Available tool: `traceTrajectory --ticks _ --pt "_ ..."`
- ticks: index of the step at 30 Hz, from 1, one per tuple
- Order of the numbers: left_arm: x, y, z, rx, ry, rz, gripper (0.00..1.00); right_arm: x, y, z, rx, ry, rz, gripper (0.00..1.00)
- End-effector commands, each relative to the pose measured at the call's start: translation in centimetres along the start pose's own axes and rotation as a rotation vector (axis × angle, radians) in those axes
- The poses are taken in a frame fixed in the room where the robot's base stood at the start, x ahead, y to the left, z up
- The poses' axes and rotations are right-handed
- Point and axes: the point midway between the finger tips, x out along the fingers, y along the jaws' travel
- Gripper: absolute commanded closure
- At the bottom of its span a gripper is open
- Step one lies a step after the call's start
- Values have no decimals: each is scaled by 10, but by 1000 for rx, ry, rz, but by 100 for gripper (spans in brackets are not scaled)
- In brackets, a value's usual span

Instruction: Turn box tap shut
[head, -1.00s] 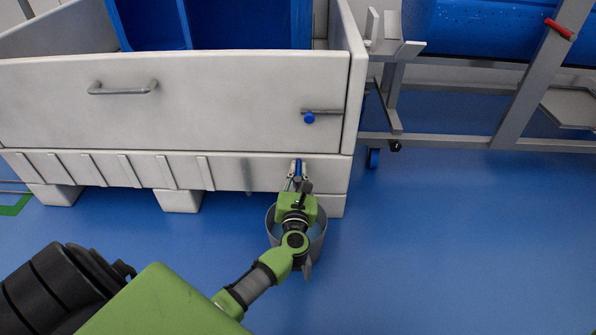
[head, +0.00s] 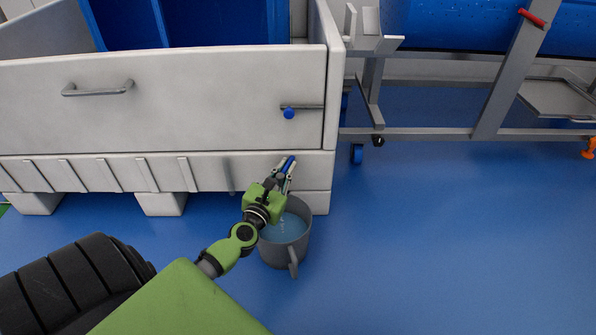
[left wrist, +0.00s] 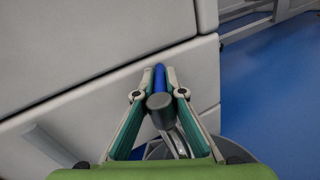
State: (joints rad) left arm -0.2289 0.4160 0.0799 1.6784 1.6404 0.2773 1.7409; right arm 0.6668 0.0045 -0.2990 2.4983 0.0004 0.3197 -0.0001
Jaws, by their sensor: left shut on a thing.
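The box tap has a blue lever (left wrist: 159,78) and a grey metal body (left wrist: 160,102) low on the front of the white box (head: 150,120). My left gripper (head: 285,165) is shut on the blue lever, with one finger on each side of it, as the left wrist view (left wrist: 158,85) shows. The lever slants in the head view. A grey bucket (head: 298,252) with bluish water in it stands on the floor below the tap, partly hidden by my gripper. My right gripper is in neither view.
A blue knob with a grey bar (head: 289,113) and a grey handle (head: 97,89) are on the box front. A grey metal frame (head: 430,134) stands at the right, with a blue drum (head: 480,28) above. The blue floor at the right is clear.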

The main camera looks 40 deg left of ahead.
Motion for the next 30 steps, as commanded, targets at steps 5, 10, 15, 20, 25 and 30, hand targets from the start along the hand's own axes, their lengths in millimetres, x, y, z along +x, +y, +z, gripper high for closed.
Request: traceTrajectory --ticks 5,10,15,20,25,30 --pt "-1 -2 -1 -1 3 -5 100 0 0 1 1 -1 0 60" --pt "-1 -2 -1 -2 3 -4 72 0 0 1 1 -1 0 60" --pt "0 -2 0 -2 2 -3 72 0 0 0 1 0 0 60" --pt "-1 -2 0 -2 2 -2 72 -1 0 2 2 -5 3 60" --pt "-16 -2 -1 -2 4 -2 72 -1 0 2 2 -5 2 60" --pt "-50 -2 -2 -1 5 -3 72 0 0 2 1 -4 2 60"
